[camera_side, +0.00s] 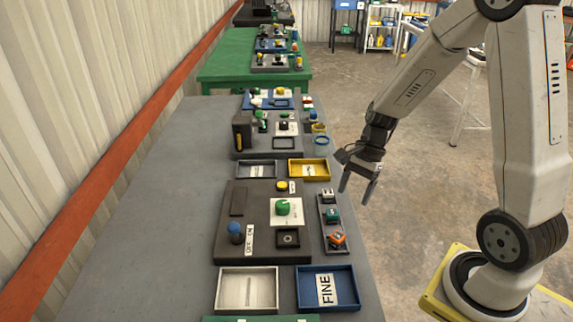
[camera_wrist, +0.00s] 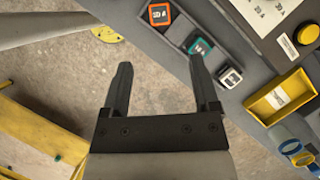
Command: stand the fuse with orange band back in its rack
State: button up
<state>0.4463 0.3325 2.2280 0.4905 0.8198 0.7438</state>
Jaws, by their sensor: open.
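The fuse with the orange band (camera_side: 337,240) is at the near end of the narrow grey rack (camera_side: 323,203), and looks turned or tilted there. A teal fuse (camera_side: 332,214) and a white fuse (camera_side: 328,196) share the rack; both also show in the wrist view, teal (camera_wrist: 200,46) and white (camera_wrist: 230,77). My gripper (camera_side: 356,194) is open and empty, pointing down beside the rack's right side at the table edge. Its fingers (camera_wrist: 160,68) are apart from every fuse.
A dark board (camera_side: 221,251) with knobs and a square recess (camera_side: 288,237) lies left of the rack. A white tray (camera_side: 221,301), a blue FINE tray (camera_side: 350,299) and a yellow tray (camera_side: 296,168) surround it. The table's left strip is clear.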

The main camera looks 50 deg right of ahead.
jog(key=s+a+r+n+t+h, duration=0.1)
jog(key=a+n, duration=0.3)
jog(key=n, duration=0.5)
jog(key=s+a+n+t+h, duration=0.1)
jog(key=a+n+h, duration=0.2)
jog(key=n, duration=0.6)
jog(key=shift+s+a+r+t, duration=0.3)
jog(key=shift+s+a+r, duration=0.1)
jog(key=shift+a, duration=0.1)
jog(key=shift+o, duration=0.2)
